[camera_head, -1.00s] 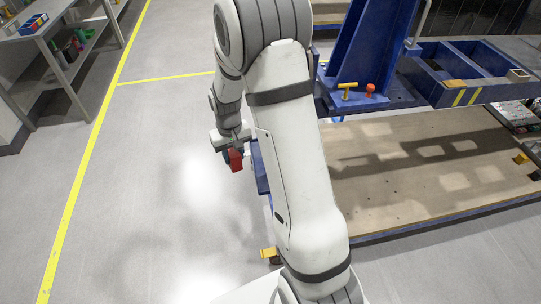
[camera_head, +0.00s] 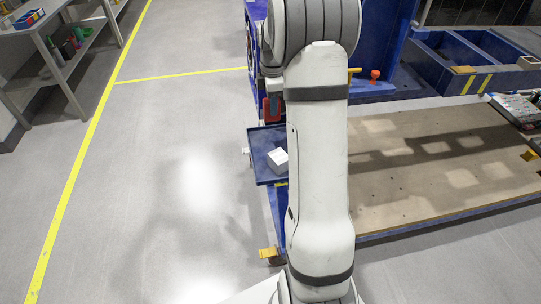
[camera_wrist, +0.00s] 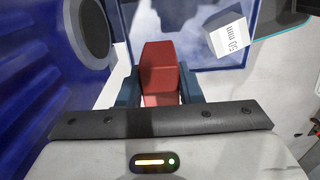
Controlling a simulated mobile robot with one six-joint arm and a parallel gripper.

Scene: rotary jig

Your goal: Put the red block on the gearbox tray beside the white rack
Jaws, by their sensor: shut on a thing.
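My gripper (camera_wrist: 159,85) is shut on the red block (camera_wrist: 159,56), with a dark blue finger on each side of it. In the head view the red block (camera_head: 268,110) hangs above the far end of a small blue tray (camera_head: 262,138), partly hidden by my arm. A white block-like piece (camera_head: 278,159) lies on the tray. In the wrist view this white piece (camera_wrist: 229,36) bears the print "50 mm" and lies to the right of the red block, apart from it. No other white rack can be made out.
A large blue frame (camera_head: 376,40) stands behind my arm, with an orange knob (camera_head: 375,74) on it. A wooden platform (camera_head: 430,175) lies to the right. A shelf (camera_head: 48,48) stands at the far left. The floor between shelf and tray is clear.

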